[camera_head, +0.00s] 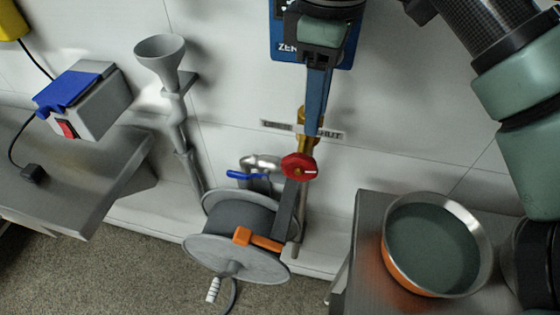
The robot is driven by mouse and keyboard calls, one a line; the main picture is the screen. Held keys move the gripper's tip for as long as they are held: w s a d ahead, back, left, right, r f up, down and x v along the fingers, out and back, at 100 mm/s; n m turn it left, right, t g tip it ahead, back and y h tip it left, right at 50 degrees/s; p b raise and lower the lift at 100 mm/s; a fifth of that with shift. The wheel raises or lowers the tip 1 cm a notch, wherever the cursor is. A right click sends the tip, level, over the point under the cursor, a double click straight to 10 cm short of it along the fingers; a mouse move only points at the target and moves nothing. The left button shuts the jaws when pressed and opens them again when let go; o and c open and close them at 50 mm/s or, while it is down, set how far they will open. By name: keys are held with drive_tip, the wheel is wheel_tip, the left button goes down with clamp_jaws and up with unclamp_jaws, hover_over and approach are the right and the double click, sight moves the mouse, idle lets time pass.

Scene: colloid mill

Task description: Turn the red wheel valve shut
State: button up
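The red wheel valve (299,166) sits near the middle of the view, on a brass-fitted pipe against the pale wall. A pale mark shows on its face. A label plate (331,135) behind it reads "SHUT" on its right end; its middle is hidden. My gripper (312,132) comes down from the top centre, its long blue finger part ending just above the wheel and slightly to its right. The tips look apart from the wheel, but depth is unclear. The fingers overlap from this side, so I cannot see a gap between them.
A hose reel (230,258) with an orange part stands below the valve, beside a blue-handled pipe (247,174). A steel pan (468,215) sits on a bench at right. A funnel (160,52) and a grey switch box (95,105) are at left.

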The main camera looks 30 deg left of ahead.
sight(312, 159)
drive_tip(key=f, duration=0.6)
drive_tip(key=f+b, duration=0.1)
drive_tip(key=f, duration=0.6)
drive_tip(key=shift+w, duration=0.2)
clamp_jaws()
